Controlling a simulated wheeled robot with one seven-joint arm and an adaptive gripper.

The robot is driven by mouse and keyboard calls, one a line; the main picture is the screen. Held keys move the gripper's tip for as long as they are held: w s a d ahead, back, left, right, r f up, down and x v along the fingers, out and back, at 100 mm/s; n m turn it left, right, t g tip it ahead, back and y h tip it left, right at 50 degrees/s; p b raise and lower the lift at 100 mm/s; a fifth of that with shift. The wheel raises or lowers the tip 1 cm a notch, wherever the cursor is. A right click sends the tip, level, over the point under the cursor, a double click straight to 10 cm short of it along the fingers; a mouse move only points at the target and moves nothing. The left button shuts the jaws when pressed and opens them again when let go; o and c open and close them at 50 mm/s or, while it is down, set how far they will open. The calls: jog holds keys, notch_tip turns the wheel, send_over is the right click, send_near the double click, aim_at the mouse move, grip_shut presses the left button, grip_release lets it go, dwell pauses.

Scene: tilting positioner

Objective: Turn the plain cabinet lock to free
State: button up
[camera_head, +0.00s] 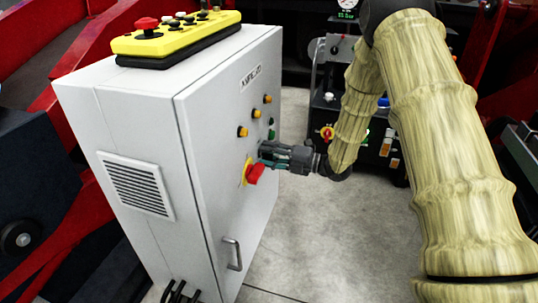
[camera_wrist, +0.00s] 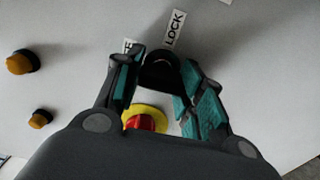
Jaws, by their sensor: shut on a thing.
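The plain cabinet (camera_head: 225,130) is a light grey box standing left of my arm. Its lock (camera_wrist: 160,72) is a dark round knob on the door, seen between my fingers in the wrist view. A label reading LOCK (camera_wrist: 175,28) sits just above it, and another label (camera_wrist: 130,46), partly hidden by a finger, is to its upper left. My gripper (camera_wrist: 158,75) is shut on the lock knob, one teal-padded finger at each side. In the head view my gripper (camera_head: 266,152) reaches the door from the right and hides the lock. Which way the lock points is not clear.
A red rotary switch on a yellow plate (camera_head: 254,174) is close below my gripper. Amber buttons (camera_head: 243,131) sit above on the door, and a door handle (camera_head: 232,253) below. A yellow control box (camera_head: 178,38) lies on top. Clear floor (camera_head: 330,230) is right of the cabinet.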

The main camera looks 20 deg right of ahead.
jog(key=o, duration=1)
jog(key=shift+s+d, duration=0.1)
jog(key=v, duration=1.1)
jog(key=shift+s+d, duration=0.25)
jog(key=shift+d, duration=0.05)
